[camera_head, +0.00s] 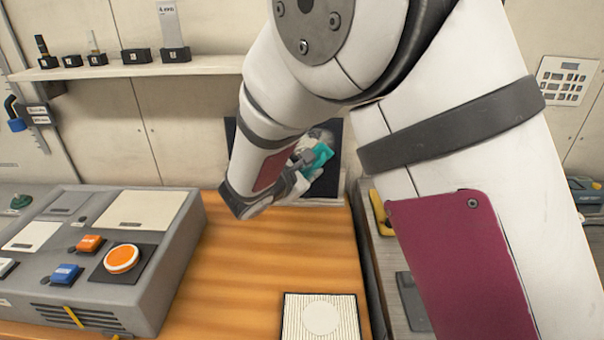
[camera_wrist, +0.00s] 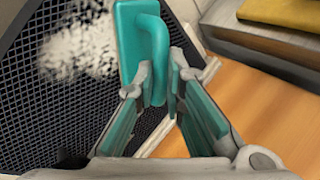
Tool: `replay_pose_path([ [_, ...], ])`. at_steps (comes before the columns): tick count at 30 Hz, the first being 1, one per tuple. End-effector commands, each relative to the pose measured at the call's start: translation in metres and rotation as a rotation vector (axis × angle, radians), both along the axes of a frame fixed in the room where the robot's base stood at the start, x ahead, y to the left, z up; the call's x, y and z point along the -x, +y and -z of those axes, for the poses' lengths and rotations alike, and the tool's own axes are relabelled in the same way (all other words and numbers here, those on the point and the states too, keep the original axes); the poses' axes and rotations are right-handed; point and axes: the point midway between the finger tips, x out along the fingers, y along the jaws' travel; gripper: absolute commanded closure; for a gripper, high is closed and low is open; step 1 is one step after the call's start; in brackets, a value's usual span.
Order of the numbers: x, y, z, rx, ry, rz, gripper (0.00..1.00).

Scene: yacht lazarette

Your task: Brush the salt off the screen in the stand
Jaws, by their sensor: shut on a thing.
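My gripper (camera_head: 302,162) is shut on the handle of a teal brush (camera_head: 319,160). In the wrist view, the fingertips of my gripper (camera_wrist: 160,82) pinch the handle of the brush (camera_wrist: 133,40). The dark mesh screen (camera_wrist: 35,105) stands tilted behind the brush, with a white salt patch (camera_wrist: 78,45) to the brush's left. In the head view, my arm hides part of the screen (camera_head: 338,131). A pale stand edge (camera_wrist: 153,137) shows along the screen's lower side. I cannot tell whether the brush touches the mesh. The brush's bristles are hidden.
A grey console (camera_head: 170,250) with buttons takes the left of the wooden bench (camera_head: 250,262). A ribbed pad with a round disc (camera_head: 320,318) lies at the front. A shelf (camera_head: 130,68) runs above. A yellow item (camera_wrist: 285,12) lies right of the bench. The bench middle is clear.

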Motion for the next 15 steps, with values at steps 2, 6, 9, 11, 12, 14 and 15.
replay_pose_path([
  [2, -0.001, -0.008, 0.0, 0.0, -0.002, 0.003, 1.0],
  [6, 0.0, -0.019, 0.0, 0.001, -0.003, 0.003, 1.0],
  [9, 0.0, -0.024, 0.0, 0.001, -0.002, 0.003, 1.0],
  [11, 0.001, -0.025, 0.0, 0.001, -0.002, 0.003, 1.0],
  [12, 0.001, -0.026, 0.0, 0.001, -0.002, 0.003, 1.0],
  [14, 0.001, -0.028, 0.0, 0.001, -0.002, 0.003, 1.0],
  [15, 0.0, -0.03, 0.0, 0.0, -0.003, 0.002, 1.0],
])
